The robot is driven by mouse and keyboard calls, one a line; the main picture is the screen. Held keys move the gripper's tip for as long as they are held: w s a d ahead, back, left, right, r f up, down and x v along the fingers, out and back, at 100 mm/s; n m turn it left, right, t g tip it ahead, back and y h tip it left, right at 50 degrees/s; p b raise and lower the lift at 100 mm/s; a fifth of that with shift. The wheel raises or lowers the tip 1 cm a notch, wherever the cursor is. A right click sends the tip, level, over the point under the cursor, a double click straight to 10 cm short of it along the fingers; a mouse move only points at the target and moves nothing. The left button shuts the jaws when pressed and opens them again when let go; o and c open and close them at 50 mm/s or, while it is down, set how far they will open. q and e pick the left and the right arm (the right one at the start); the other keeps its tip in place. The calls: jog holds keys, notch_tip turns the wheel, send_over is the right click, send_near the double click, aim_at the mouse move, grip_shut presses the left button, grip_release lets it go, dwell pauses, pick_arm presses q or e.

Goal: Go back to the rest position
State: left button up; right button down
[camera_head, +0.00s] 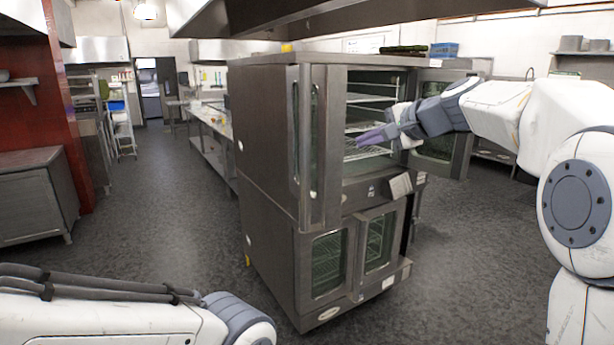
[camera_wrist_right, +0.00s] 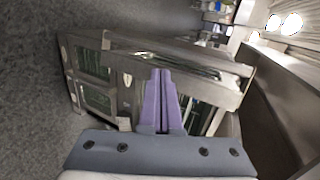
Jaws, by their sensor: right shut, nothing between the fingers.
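My right gripper (camera_head: 370,137) reaches in from the right in the head view, in front of the open upper chamber of a double oven (camera_head: 269,142). Its purple fingers are shut with nothing between them. In the right wrist view the shut fingers (camera_wrist_right: 159,72) show in the middle, with the oven (camera_wrist_right: 122,105) behind them. My left arm comes in at the bottom left of the head view, but its gripper is out of the picture.
The upper oven's doors (camera_head: 306,150) stand open; wire racks (camera_head: 368,152) show inside. The lower doors (camera_head: 328,262) are closed. A grey cabinet (camera_head: 30,200) stands at left. A long counter (camera_head: 212,125) runs behind the oven. The floor (camera_head: 150,215) between is clear.

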jog(key=s+a+f+n+g+b, duration=0.1)
jog(key=s+a+f+n+g, duration=0.25)
jog(key=s+a+f, duration=0.45)
jog(key=s+a+f+n+g+b, duration=0.1)
jog(key=s+a+f+n+g, duration=0.3)
jog(key=s+f, duration=0.55)
jog(key=s+d+f+n+g+h+b, duration=0.1)
jog(key=s+f+n+h, duration=0.2)
jog(key=s+f+n, duration=0.2)
jog(key=s+d+f+n+g+h+b, duration=0.1)
jog(key=s+f+n, duration=0.4)
jog(key=s+f, duration=0.6)
jog(key=s+d+g+h, duration=0.1)
jog(key=s+h, duration=0.1)
jog(key=s, duration=0.6)
jog(key=shift+s+d+f+n, duration=0.3)
jog(key=shift+n, duration=0.05)
